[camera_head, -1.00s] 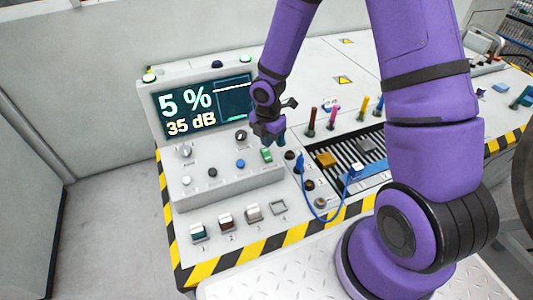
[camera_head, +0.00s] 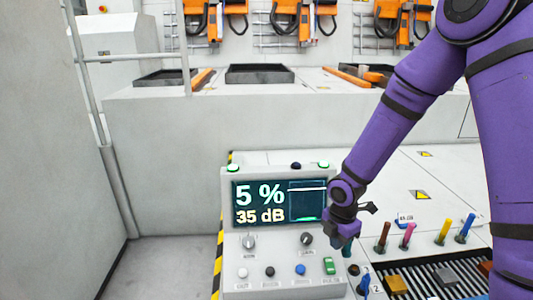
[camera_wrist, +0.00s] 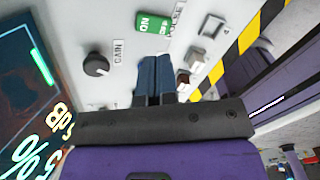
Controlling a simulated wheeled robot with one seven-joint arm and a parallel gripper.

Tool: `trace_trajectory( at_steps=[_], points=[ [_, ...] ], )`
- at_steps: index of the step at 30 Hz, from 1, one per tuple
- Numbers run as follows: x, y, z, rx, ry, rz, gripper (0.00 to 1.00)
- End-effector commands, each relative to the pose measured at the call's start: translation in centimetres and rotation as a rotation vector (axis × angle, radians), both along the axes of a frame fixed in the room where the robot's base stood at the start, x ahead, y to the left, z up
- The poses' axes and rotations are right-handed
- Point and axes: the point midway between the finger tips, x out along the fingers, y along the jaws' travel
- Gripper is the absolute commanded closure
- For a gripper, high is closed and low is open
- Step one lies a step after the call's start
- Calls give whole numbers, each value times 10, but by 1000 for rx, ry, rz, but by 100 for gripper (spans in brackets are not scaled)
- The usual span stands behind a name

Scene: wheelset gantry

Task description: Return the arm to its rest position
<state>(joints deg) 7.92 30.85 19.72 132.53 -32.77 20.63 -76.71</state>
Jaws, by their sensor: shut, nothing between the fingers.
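My gripper (camera_head: 346,241) hangs at the end of my purple arm, just right of the control panel (camera_head: 231,262) and its screen. In the wrist view my gripper (camera_wrist: 154,70) shows its two dark blue fingers closed together with nothing between them. The fingers point toward the panel, near the green switch (camera_wrist: 152,22) and the dark GAIN knob (camera_wrist: 96,64). I cannot tell for certain whether the fingertips touch the panel. The screen (camera_head: 280,203) reads 5 % and 35 dB.
Several coloured upright pegs (camera_head: 408,234) stand right of my gripper, beside a slotted tray (camera_head: 447,278). A grey wall (camera_head: 160,140) rises behind the desk. Dark trays (camera_head: 260,73) and orange machines (camera_head: 286,18) are farther back. Open white desk surface lies behind the pegs.

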Motion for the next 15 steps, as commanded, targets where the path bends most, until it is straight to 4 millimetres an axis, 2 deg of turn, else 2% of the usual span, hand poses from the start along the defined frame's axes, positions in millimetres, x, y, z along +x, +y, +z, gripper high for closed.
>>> trace_trajectory(
  at_steps=[7, 15],
  points=[
    [-5, -23, 74, -60, -95, -292, 100],
    [-30, -43, 156, -67, -207, -675, 100]
  ],
)
